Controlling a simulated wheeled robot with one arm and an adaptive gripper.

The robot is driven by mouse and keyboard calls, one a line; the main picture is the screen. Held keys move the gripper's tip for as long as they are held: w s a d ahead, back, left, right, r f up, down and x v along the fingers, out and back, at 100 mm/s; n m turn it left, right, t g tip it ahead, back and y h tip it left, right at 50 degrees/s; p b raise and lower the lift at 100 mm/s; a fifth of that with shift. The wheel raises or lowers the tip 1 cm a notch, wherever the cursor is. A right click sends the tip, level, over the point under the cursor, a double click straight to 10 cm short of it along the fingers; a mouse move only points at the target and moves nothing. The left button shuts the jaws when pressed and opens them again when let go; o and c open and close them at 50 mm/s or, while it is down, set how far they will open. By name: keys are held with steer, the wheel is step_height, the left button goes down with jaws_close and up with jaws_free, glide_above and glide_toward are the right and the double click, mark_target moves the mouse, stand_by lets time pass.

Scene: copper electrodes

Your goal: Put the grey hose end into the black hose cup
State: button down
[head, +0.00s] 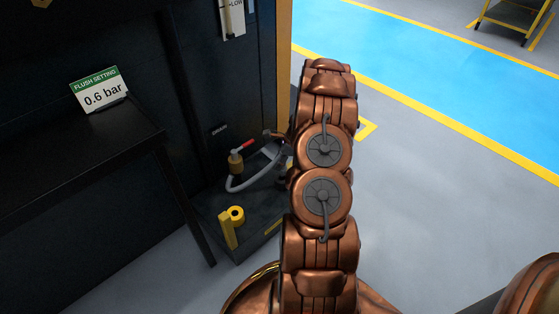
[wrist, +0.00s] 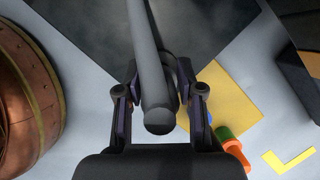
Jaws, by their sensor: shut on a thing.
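My gripper (wrist: 158,100) is shut on the grey hose (wrist: 145,45), with one dark finger on each side. The grey hose end (wrist: 158,122) is the rounded tip near the palm in the wrist view. In the head view the grey hose (head: 236,184) loops from a brass valve (head: 236,163) with a red handle, then runs right behind my arm, which hides most of my gripper there. A dark rounded shape (wrist: 182,70) shows behind the hose in the wrist view; I cannot tell whether it is the black hose cup. No cup is clear in the head view.
A dark cabinet and a black table (head: 85,150) with a "0.6 bar" sign (head: 101,91) stand at left. A yellow holder (head: 232,222) stands on the dark base plate (head: 262,228). The wrist view shows a copper drum (wrist: 25,95), a yellow sheet (wrist: 232,95) and an orange-green object (wrist: 232,145).

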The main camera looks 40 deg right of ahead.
steer(key=shift+f, duration=0.1)
stand_by(0.3)
steer(key=shift+f, duration=2.8)
steer(key=c, duration=0.7)
jaws_free()
steer(key=shift+o, duration=0.2)
steer(key=o, duration=0.7)
steer(key=shift+c, duration=0.2)
steer(key=shift+r, duration=0.15)
steer(key=p+v, duration=0.8)
steer(key=v, duration=0.2)
steer(key=shift+p, duration=0.35)
